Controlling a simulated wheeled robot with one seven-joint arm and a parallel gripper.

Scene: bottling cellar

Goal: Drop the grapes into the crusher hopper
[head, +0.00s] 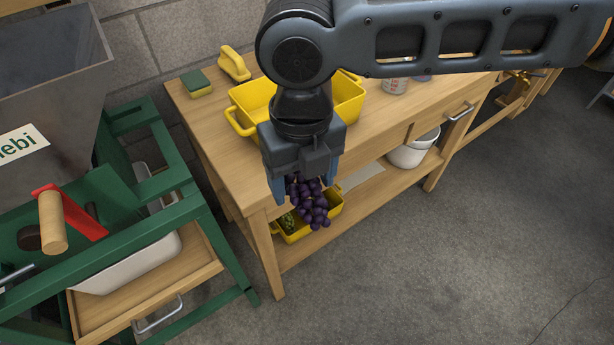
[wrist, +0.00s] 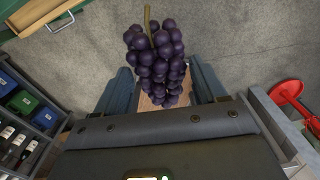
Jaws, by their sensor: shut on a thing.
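A bunch of dark purple grapes (head: 312,203) hangs from my gripper (head: 296,188), which is shut on it. In the wrist view the grapes (wrist: 155,62) hang between the two blue fingers (wrist: 160,88), with the stem showing at the top. In the head view my gripper is in front of the wooden bench's near end, to the right of the crusher. The crusher hopper (head: 45,90) is a grey metal funnel at the upper left, partly cut off by the frame. It stands on a green frame (head: 155,225). My gripper is well apart from it.
A yellow tub (head: 247,100) stands on the wooden bench (head: 215,150), near a green-and-yellow sponge (head: 197,83) and a yellow brush (head: 233,64). Another yellow tub (head: 292,236) with green grapes is on the lower shelf. A red crank with a wooden handle (head: 53,223) juts from the crusher. Floor at right is clear.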

